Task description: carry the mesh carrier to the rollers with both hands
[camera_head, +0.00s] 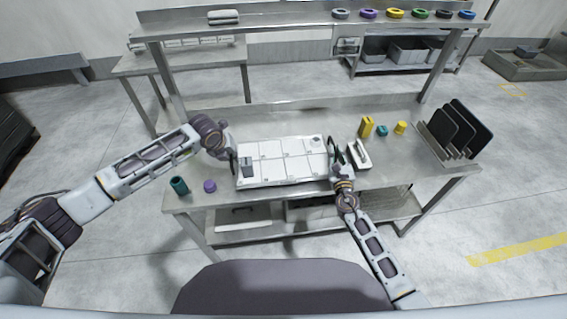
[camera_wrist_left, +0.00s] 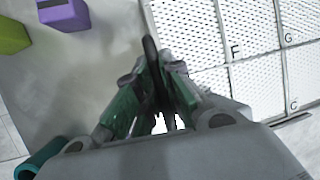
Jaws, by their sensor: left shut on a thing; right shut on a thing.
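The white mesh carrier (camera_head: 285,157) lies over the steel table in the head view, with lettered cells and a dark item at its left part. Its mesh cells also fill the right of the left wrist view (camera_wrist_left: 258,75). My left gripper (camera_head: 231,157) is at the carrier's left end, shut on a dark handle, which shows between the fingers in the left wrist view (camera_wrist_left: 155,75). My right gripper (camera_head: 336,158) is at the carrier's right end, shut on its handle there. I cannot tell whether the carrier touches the table. I cannot make out the rollers.
A teal cup (camera_head: 179,186) and a purple block (camera_head: 210,186) stand left of the carrier. A white tray (camera_head: 358,155), yellow and teal items (camera_head: 382,131) and a rack of dark plates (camera_head: 458,130) stand to the right. A raised shelf (camera_head: 290,22) spans the back.

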